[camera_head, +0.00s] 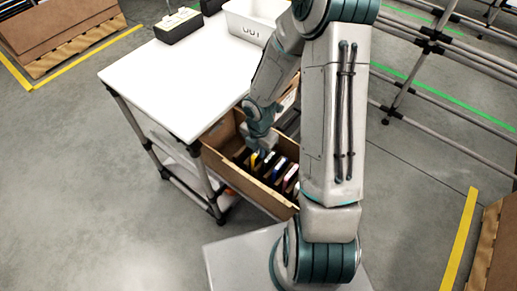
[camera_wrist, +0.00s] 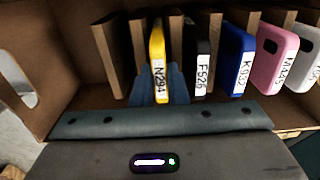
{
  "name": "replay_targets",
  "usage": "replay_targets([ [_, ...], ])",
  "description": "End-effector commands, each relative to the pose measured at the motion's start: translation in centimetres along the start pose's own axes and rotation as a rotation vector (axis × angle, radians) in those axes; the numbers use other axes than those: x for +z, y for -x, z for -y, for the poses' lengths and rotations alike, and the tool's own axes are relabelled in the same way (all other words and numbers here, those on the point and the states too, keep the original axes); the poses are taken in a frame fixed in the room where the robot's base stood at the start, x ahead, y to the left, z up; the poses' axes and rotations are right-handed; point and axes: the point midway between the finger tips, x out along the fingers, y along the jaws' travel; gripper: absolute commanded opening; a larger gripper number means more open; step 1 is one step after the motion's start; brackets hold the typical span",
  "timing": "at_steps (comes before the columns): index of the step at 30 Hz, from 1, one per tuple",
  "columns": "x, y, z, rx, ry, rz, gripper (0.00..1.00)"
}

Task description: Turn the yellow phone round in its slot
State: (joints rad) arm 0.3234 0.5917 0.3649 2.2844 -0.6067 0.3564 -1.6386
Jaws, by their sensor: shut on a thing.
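The yellow phone (camera_wrist: 158,50) stands on edge in a slot between cardboard dividers in the wrist view, with a white label reading N294 facing the camera. In the head view a small bit of yellow (camera_head: 254,160) shows in the carton. My gripper (camera_wrist: 160,82) reaches down into the carton and is shut on the yellow phone, with its blue-grey fingers around the phone's lower part. The fingertips are partly hidden by the phone. In the head view my arm hides part of the carton.
The tilted cardboard carton (camera_head: 224,166) stands beside a white table (camera_head: 175,85). Right of the yellow phone are a black phone (camera_wrist: 204,60), a blue phone (camera_wrist: 238,55), a pink phone (camera_wrist: 276,58) and a pale phone (camera_wrist: 306,42). Dividers (camera_wrist: 106,60) stand close on the left.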

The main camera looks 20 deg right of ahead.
Motion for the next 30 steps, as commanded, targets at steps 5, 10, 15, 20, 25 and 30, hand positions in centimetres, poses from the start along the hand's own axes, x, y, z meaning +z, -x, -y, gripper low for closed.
replay_targets([
  [5, 0.0, 0.0, 0.0, 0.0, 0.0, 0.0, 0.39],
  [10, 0.0, 0.0, 0.0, 0.0, 0.0, 0.0, 0.39],
  [15, 0.0, 0.6, 0.0, 0.001, 0.0, 0.001, 0.39],
  [20, 0.1, 3.3, 0.0, 0.002, -0.002, 0.002, 0.39],
  [25, 0.1, 7.5, 0.0, 0.004, -0.003, 0.003, 0.39],
  [30, 0.1, 11.0, 0.0, 0.002, -0.001, 0.002, 0.39],
])
